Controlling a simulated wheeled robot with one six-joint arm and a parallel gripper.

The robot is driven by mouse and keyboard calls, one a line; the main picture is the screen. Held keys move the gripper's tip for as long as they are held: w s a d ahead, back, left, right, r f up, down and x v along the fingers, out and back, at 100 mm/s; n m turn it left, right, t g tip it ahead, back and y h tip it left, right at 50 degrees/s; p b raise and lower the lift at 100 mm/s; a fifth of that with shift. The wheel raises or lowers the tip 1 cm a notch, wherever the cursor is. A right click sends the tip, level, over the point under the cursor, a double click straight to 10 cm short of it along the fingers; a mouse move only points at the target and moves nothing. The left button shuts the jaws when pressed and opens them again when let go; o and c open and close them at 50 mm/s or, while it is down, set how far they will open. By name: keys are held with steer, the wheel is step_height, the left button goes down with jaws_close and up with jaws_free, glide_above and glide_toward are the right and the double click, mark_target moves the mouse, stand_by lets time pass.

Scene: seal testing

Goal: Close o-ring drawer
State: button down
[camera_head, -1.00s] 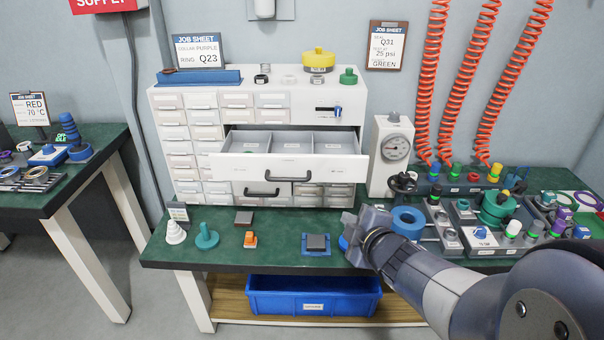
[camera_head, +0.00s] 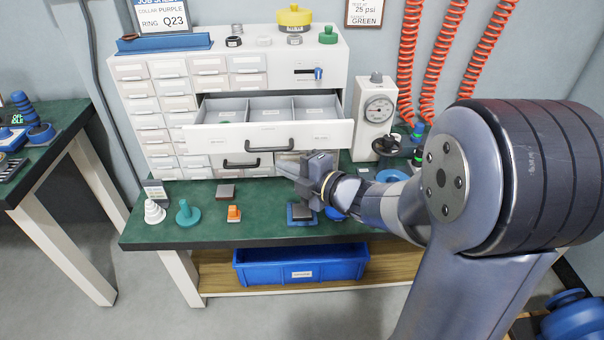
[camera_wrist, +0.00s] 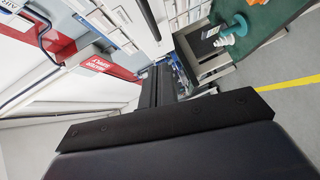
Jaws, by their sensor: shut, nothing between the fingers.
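The o-ring drawer (camera_head: 215,140) is the wide white drawer of the cabinet, pulled out, with grey compartments open at the top. Its dark handle (camera_head: 270,147) is on the front face. A few small green items lie in its left compartment. My gripper (camera_head: 302,172) is shut and empty, just below and right of the handle, in front of the lower drawers. It looks apart from the drawer front, though the exact gap is hard to tell. In the wrist view my shut gripper (camera_wrist: 160,85) points along the cabinet front.
A gauge unit (camera_head: 377,115) stands right of the cabinet (camera_head: 135,72). On the green bench (camera_head: 265,210) are a dark block on a blue base, an orange part (camera_head: 234,214), a teal part (camera_head: 188,212) and a white cone (camera_head: 154,211). A blue bin (camera_head: 300,263) is below.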

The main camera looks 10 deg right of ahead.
mark_target(264, 151)
steer(key=w, duration=0.2)
steer(key=w+a, duration=0.1)
steer(key=w, duration=0.1)
steer(key=w+a+f, duration=0.1)
steer(key=w, duration=0.1)
steer(key=shift+a+f, duration=0.1)
steer(key=shift+a, duration=0.05)
steer(key=shift+w, duration=0.15)
steer(key=shift+w, duration=0.1)
